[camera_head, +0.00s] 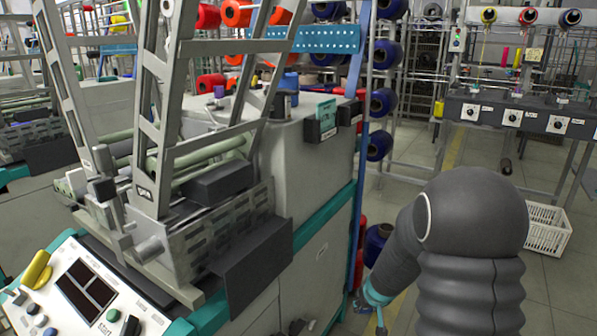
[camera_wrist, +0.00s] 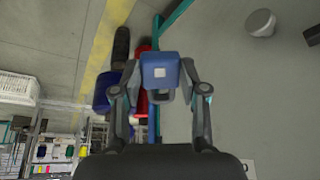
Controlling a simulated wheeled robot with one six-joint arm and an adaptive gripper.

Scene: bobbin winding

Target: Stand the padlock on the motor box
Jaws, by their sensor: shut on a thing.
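The large grey housing (camera_head: 310,150) at the machine's end may be the motor box, but I cannot tell for sure.
A blue cylinder (camera_head: 288,84) stands on the housing, and dark card holders (camera_head: 321,124) are fixed to its side. Racks of blue spools (camera_head: 382,102) stand behind. A white crate (camera_head: 547,230) is on the floor at right. The floor between is mostly clear.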

